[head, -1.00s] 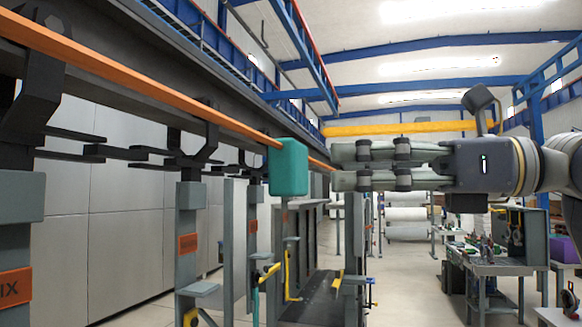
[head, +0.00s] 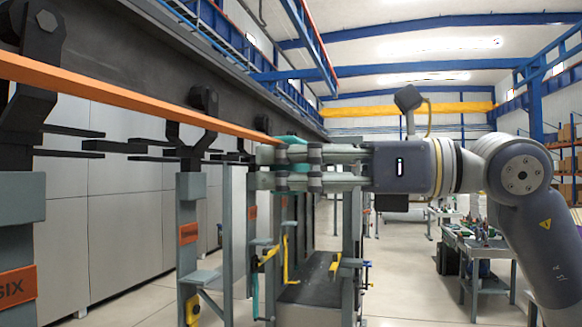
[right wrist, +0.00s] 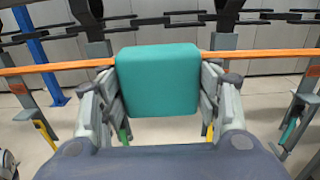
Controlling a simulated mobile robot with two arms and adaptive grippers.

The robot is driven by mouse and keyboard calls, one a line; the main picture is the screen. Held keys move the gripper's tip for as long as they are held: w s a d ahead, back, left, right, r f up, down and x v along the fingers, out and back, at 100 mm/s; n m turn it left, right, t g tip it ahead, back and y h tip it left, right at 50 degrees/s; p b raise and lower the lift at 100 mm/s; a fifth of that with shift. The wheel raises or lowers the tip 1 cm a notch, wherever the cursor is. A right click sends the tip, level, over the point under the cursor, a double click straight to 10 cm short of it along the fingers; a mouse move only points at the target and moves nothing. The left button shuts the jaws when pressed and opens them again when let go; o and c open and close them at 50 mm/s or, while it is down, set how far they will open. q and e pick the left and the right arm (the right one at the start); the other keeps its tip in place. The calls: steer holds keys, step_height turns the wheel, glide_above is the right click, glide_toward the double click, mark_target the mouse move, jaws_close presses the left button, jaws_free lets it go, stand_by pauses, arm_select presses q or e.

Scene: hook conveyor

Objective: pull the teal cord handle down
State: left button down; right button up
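The teal cord handle (right wrist: 158,80) is a rounded block hanging at the orange cord (right wrist: 60,66), and it fills the middle of the right wrist view. In the head view the handle (head: 288,139) is mostly hidden behind my right gripper (head: 262,167), with a strip showing above the fingers. My right gripper is level, comes in from the right, and has its fingers parted, one on each side of the handle. The wrist view shows the fingers (right wrist: 160,95) beside the block, with no clear squeeze on it. My left gripper is not in view.
The orange cord (head: 120,98) runs along the dark conveyor beam (head: 150,70) on the left. Grey hanging carriers (head: 188,230) stand in a row below it. A workbench (head: 480,250) is at the right, with open floor before it.

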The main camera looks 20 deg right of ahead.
steer(key=c, duration=0.4)
step_height(320, 180, down, 5)
steer(key=b, duration=0.4)
steer(key=shift+f, duration=0.15)
steer(key=o, duration=1.5)
steer(key=shift+o, duration=0.2)
steer(key=v, duration=1.2)
